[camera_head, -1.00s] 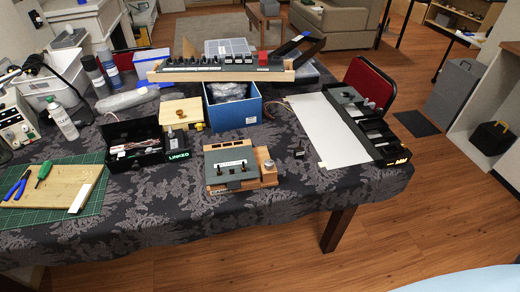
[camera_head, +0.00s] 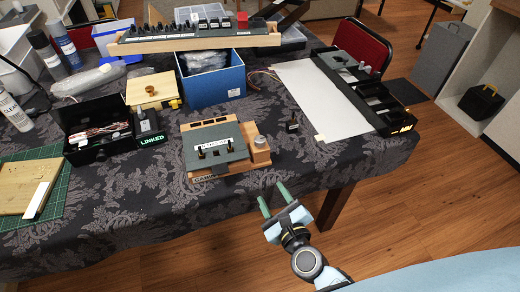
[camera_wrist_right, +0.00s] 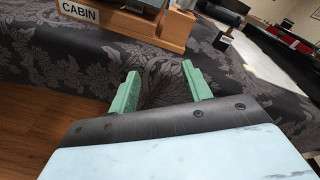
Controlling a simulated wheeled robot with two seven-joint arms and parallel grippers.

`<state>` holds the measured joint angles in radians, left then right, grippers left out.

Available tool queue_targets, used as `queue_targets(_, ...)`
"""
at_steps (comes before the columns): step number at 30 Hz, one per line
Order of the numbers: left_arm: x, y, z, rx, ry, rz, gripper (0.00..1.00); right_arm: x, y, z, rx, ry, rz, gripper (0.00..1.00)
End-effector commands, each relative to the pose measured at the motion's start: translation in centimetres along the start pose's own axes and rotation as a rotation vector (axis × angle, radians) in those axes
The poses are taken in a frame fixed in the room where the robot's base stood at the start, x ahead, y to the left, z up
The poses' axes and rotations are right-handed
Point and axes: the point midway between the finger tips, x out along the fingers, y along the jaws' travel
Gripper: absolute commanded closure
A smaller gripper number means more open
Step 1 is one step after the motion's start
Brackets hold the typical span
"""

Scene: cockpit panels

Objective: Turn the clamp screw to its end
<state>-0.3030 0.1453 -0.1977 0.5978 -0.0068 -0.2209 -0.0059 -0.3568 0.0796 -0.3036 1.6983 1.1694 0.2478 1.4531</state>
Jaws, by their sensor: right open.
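A wooden panel stand (camera_head: 203,170) marked CABIN with a grey panel face (camera_head: 215,145) sits near the table's front edge. On its right-hand wooden block is a round grey knob (camera_head: 260,143), seemingly the clamp screw. My right gripper (camera_head: 273,196) is open and empty, in front of the table edge, below and slightly right of the knob and apart from it. In the right wrist view its green fingers (camera_wrist_right: 160,76) are spread over the patterned cloth. The CABIN stand (camera_wrist_right: 140,24) shows at the top there, its upper part cut off. My left gripper is out of view.
A small black labelled part (camera_head: 292,126) stands right of the stand. Behind are a blue box (camera_head: 212,88), a black LINKED box (camera_head: 98,148) and a long panel (camera_head: 195,38). A black tray (camera_head: 365,95) is at right. Cloth before the stand is clear.

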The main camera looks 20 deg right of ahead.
Motion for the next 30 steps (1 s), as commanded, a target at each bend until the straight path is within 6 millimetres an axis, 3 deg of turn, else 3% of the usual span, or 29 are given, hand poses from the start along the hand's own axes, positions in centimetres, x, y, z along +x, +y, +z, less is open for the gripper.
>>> queue_targets(3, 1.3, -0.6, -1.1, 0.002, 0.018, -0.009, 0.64, 0.2, -2.4, 3.2, 0.313, -0.07, -0.081, 0.51)
queue_targets(8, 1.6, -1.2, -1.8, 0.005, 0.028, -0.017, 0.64, 0.3, -4.0, 5.2, 0.516, -0.113, -0.118, 0.51)
queue_targets(14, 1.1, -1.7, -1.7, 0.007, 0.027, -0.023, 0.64, 2.5, -4.6, 5.8, 0.539, -0.12, -0.121, 0.51)
queue_targets(24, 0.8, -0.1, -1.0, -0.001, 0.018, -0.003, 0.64, 9.5, -5.5, 6.2, 0.535, -0.119, -0.119, 0.51)
queue_targets(30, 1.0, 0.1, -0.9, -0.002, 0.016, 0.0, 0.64, 12.2, -5.9, 6.4, 0.534, -0.118, -0.118, 0.51)
